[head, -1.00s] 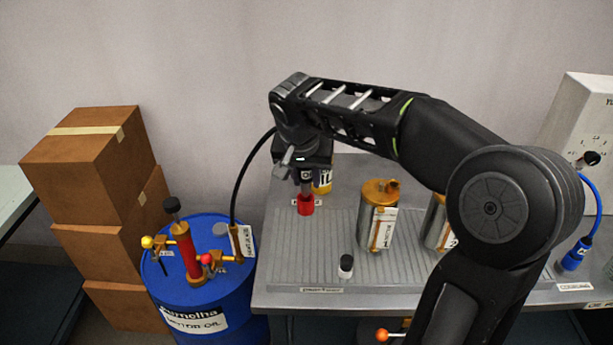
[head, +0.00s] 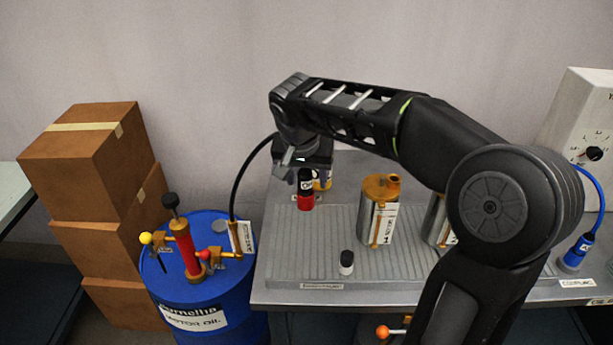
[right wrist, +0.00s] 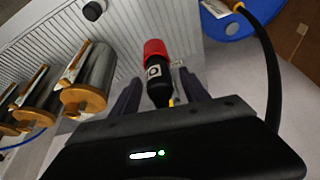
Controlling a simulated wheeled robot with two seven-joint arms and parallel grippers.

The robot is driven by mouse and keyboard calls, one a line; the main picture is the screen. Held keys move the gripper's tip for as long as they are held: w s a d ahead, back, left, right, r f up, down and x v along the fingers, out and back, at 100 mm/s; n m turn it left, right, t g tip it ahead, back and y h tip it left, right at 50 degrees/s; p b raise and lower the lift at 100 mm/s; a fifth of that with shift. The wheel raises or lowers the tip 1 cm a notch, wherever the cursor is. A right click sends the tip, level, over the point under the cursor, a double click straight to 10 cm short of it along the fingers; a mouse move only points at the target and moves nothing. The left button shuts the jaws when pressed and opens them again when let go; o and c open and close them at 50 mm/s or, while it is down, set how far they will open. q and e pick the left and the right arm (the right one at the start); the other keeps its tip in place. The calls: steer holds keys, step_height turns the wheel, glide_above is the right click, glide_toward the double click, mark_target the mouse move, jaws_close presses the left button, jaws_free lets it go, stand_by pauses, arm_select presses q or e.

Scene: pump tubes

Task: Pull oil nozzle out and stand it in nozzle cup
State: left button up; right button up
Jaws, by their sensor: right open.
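The oil nozzle (head: 306,182) is a black upright body with a pale label, standing in a red nozzle cup (head: 306,202) at the back left of the grey ribbed bench. In the right wrist view the black nozzle (right wrist: 157,80) shows with the red cup (right wrist: 154,48) at its lower end. My right gripper (head: 304,168) points down over it. Its jaws are open, one finger on each side of the nozzle. The nozzle's top and hose joint are hidden by my gripper. My left gripper is not in view.
A black hose (head: 240,178) arcs from the blue motor oil drum (head: 195,315) to behind my right gripper. Metal canisters (head: 377,212) and a small black-and-white bottle (head: 346,263) stand on the bench. Boxes (head: 90,160) are stacked at left.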

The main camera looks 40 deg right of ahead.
steer(key=v, duration=0.8)
steer(key=shift+f, duration=0.1)
stand_by(0.7)
